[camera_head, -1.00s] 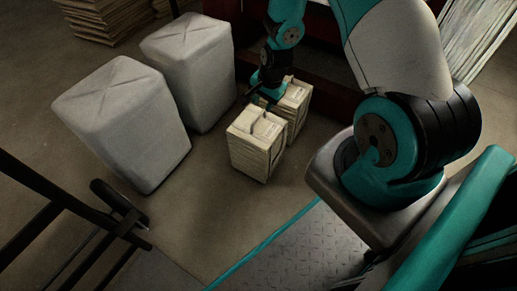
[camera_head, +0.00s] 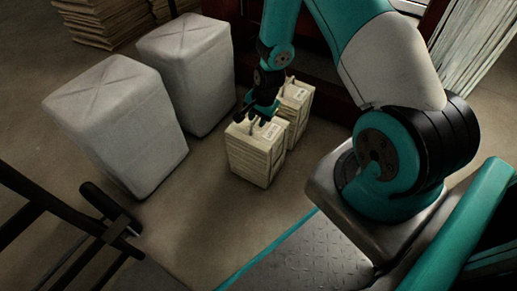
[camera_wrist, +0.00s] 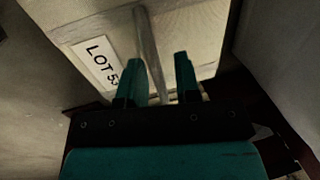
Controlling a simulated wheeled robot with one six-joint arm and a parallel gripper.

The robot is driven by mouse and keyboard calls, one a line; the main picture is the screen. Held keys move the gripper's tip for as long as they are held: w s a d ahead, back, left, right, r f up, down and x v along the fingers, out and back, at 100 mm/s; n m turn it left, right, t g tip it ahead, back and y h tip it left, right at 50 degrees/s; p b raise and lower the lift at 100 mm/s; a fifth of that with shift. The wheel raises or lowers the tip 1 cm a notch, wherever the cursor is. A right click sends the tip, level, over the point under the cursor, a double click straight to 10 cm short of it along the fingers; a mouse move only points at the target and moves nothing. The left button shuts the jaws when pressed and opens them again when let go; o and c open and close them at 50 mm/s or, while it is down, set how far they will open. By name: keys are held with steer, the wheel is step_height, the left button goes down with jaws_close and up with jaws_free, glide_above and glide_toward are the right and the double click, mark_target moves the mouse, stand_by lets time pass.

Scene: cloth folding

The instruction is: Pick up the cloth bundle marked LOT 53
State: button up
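The cloth bundle marked LOT 53 (camera_wrist: 195,25) fills the top of the wrist view, with its white label (camera_wrist: 97,62) left of a raised strap or handle (camera_wrist: 149,50). In the head view my gripper (camera_head: 257,114) is over the top of the nearer of two cream bundles (camera_head: 257,160), which appears to be this one. In the wrist view my gripper's teal fingers (camera_wrist: 158,62) are apart, one on each side of the strap. I cannot tell whether either finger touches it. The farther cream bundle (camera_head: 298,97) stands close behind.
Two tall grey wrapped bales (camera_head: 120,120) and (camera_head: 190,70) stand to the left. A dark red frame (camera_head: 335,85) is behind the bundles. Stacked flat sheets (camera_head: 100,25) lie at the far left. A black rail (camera_head: 60,205) is at lower left. Floor in front of the bundles is clear.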

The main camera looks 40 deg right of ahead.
jaws_close()
steer(key=shift+w+r, duration=0.1)
stand_by(1.1)
